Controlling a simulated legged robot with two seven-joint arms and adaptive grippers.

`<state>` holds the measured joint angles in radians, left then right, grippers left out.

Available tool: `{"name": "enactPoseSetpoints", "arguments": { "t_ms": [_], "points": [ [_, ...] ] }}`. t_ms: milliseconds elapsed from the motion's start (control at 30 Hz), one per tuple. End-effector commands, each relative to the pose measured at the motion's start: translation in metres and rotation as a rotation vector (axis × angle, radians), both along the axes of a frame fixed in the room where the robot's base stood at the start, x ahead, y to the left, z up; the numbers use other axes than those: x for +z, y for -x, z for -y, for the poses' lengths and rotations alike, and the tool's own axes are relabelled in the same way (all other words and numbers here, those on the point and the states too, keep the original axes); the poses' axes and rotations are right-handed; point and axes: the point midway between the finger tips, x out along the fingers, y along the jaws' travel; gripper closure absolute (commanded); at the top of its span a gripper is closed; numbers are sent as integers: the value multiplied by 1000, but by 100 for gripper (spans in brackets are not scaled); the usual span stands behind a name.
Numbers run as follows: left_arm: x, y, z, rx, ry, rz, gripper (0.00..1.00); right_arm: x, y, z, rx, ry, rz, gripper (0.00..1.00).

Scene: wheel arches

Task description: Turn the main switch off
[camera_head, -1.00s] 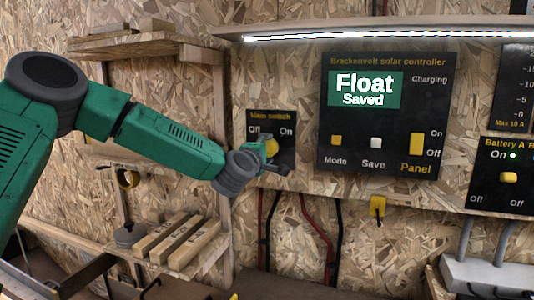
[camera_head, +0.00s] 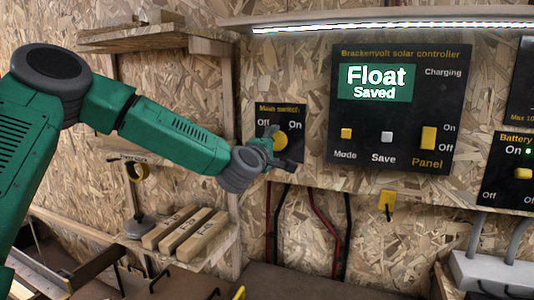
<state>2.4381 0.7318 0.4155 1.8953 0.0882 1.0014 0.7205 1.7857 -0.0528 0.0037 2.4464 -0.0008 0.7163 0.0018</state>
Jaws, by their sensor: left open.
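The main switch (camera_head: 281,140) is a yellow round knob on a small black panel (camera_head: 294,112) marked Off at the left and On at the right. My left gripper (camera_head: 282,151) is open at the panel, in front of the knob and covering part of it. I cannot tell whether its fingers touch the knob, and the knob's pointing direction is hard to read. My right gripper is not in view.
The solar controller (camera_head: 398,112) is right of the switch; its screen (camera_head: 377,83) reads Float, Saved. A battery panel (camera_head: 510,172) is at the right edge. A shelf with wooden blocks (camera_head: 187,232) is below my left arm. Cables hang below the switch.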

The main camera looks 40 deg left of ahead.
Motion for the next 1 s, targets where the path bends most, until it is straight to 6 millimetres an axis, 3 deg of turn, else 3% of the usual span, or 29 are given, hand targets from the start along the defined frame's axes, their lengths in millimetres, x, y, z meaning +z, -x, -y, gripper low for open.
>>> {"name": "enactPoseSetpoints", "arguments": {
  "t_ms": [300,500,1000],
  "points": [
    [-2,65,15,-3,4,-4,32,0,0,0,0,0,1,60],
    [-4,92,22,-2,4,-7,32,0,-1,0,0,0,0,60],
    [-4,100,23,-1,3,-7,32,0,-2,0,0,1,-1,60]
  ]
}}
